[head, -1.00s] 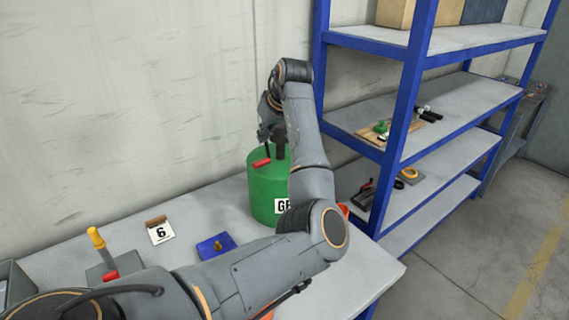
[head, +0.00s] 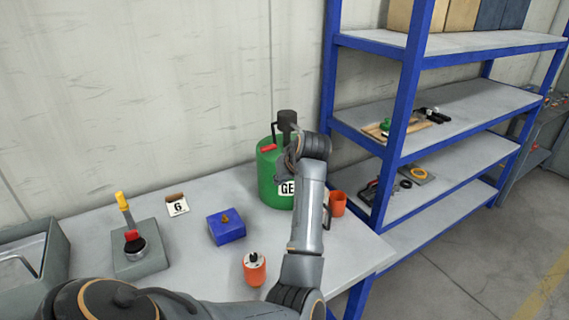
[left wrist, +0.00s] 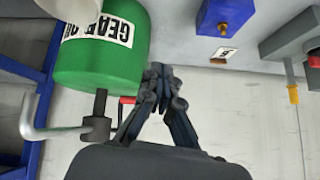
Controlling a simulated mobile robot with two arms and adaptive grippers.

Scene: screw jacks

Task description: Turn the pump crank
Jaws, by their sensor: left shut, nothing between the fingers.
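The pump (head: 287,121) is a dark upright cylinder on top of a green gear-oil drum (head: 268,180). Its crank has a red grip (head: 268,148) on the left, above the drum. In the left wrist view, which is upside down, the drum (left wrist: 100,62), the dark pump body (left wrist: 97,128) and the red grip (left wrist: 127,100) show left of my left gripper (left wrist: 160,76). Its fingers are shut and empty, beside the grip and apart from it. In the head view my left gripper is mostly hidden by its own wrist, in front of the drum. My right gripper is out of view.
An orange mug (head: 337,203) stands right of the drum. Blue shelving (head: 400,120) rises at right.

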